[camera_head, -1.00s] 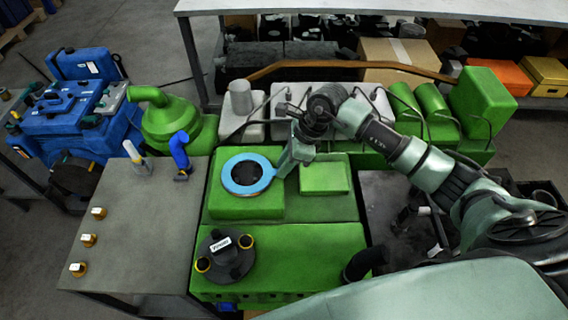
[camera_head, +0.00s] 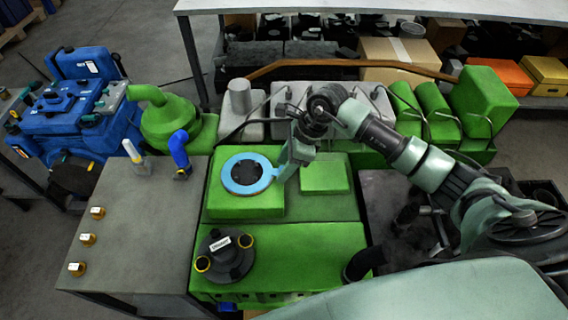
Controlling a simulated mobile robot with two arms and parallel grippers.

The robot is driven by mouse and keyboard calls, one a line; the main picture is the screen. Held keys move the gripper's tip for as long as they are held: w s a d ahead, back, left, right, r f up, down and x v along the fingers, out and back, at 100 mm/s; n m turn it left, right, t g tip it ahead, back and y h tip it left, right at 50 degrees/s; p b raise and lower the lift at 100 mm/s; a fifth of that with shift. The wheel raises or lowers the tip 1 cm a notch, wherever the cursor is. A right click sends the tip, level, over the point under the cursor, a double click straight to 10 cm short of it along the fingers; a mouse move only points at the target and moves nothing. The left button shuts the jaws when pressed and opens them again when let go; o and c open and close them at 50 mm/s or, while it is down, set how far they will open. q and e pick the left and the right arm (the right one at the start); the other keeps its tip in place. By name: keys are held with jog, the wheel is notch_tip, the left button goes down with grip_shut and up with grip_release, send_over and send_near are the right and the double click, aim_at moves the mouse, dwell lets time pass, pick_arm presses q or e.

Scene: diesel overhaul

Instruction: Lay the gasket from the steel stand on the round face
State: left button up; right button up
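The gasket (camera_head: 229,181) is a flat light-blue ring. It is over the dark round face (camera_head: 247,174) on the raised green block at the centre, roughly lined up with it. I cannot tell whether it touches the face. My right gripper (camera_head: 278,171) reaches down from the right and is shut on the ring's right edge; its fingertips are small and partly hidden. The dark middle of the face shows through the ring. I cannot make out the steel stand for certain. My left gripper is not in view.
A black flange (camera_head: 230,262) with a white label and yellow-ringed ports sits on the front green block. Several brass fittings (camera_head: 88,239) and a blue elbow pipe (camera_head: 180,150) stand on the grey table (camera_head: 145,220). A green funnel-shaped part (camera_head: 170,122) stands behind.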

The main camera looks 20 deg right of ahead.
jog(key=b+v, duration=0.1)
jog(key=v, duration=0.6)
jog(key=shift+d+r+b, duration=0.15)
jog(key=shift+r+b, duration=0.2)
jog(key=shift+s+f, duration=0.1)
dwell(0.5)
